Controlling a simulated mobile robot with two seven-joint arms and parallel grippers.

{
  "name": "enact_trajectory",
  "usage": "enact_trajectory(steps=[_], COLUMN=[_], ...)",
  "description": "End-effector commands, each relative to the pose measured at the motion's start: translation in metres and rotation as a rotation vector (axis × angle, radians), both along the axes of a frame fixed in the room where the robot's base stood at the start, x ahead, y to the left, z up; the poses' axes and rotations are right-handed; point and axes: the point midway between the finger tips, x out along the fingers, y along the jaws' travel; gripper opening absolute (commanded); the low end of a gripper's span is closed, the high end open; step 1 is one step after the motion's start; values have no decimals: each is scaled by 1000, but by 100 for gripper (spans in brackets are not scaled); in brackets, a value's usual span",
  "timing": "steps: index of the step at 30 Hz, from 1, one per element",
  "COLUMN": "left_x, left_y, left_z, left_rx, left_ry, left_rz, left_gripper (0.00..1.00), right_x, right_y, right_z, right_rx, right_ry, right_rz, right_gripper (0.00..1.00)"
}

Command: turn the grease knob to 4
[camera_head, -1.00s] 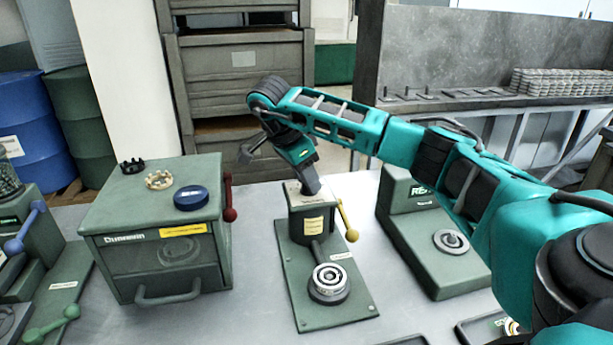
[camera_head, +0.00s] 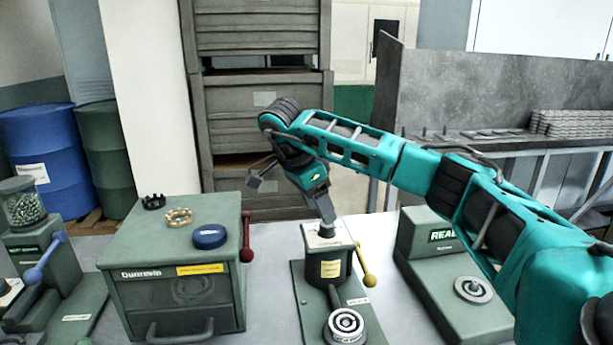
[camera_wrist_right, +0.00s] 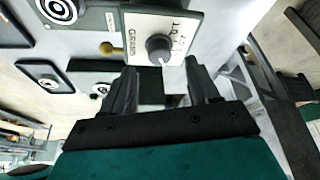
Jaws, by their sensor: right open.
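The grease knob (camera_wrist_right: 158,48) is a small dark grey round knob on a white plate (camera_wrist_right: 139,28) with printed lettering and figures. A pale mark shows at its lower edge in the wrist view; I cannot surely read which number it faces. The plate tops a green post (camera_head: 327,268) with a yellow-ended lever (camera_head: 369,280). My right gripper (camera_head: 327,214) points down close over the post's top. In the wrist view its two dark fingers (camera_wrist_right: 160,82) are apart and empty, with the knob beyond the gap between their tips. My left gripper is not in view.
A green Dunnevin box (camera_head: 130,245) with a red-ended lever (camera_head: 247,250) stands left, carrying rings and a blue disc (camera_head: 209,236). A green machine (camera_head: 440,275) stands right. A round bearing fixture (camera_head: 345,326) sits in front of the post.

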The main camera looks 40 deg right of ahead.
Motion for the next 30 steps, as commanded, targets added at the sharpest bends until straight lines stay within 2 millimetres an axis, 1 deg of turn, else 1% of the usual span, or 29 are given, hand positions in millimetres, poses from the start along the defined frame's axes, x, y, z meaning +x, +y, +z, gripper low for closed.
enact_trajectory(steps=[1,15,21,30], left_x=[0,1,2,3], left_y=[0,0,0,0], left_z=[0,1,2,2], left_rx=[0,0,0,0], left_ry=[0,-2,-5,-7], left_rz=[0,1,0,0], left_gripper=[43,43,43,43], right_x=[1,5,6,6], right_y=[2,26,31,32], right_z=[10,67,80,81], right_rx=[-2,-1,0,0], right_ry=[-5,-4,-2,-1], right_rz=[-1,-3,-3,-4], right_gripper=[60,60,60,60])
